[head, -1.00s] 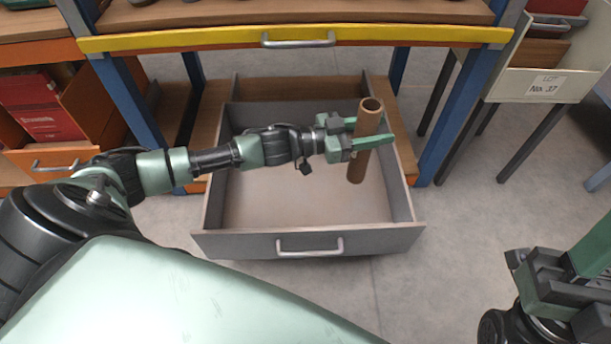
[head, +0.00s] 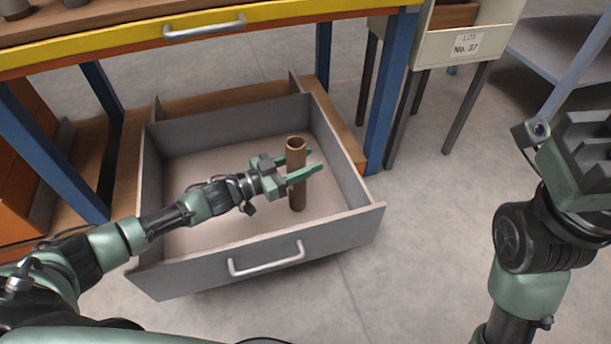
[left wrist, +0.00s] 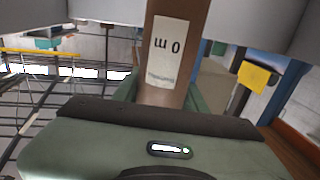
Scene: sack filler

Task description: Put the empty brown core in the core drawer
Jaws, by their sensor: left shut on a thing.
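The brown core (head: 297,196) is an upright, open-topped tube over the inside of the open grey core drawer (head: 192,272). My left gripper (head: 301,170) is shut around the core's middle. The core's lower end appears within the drawer walls; I cannot tell whether it touches the floor. In the left wrist view the core (left wrist: 148,85) stands between the fingers and bears a white printed label. My right gripper (head: 582,160) is at the right edge, partly cut off, away from the drawer; its jaws cannot be read.
The drawer floor around the core looks bare. A yellow-edged bench (head: 120,50) with a handle stands above the drawer's back, on blue legs (head: 388,95). Grey floor (head: 430,200) is clear to the right.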

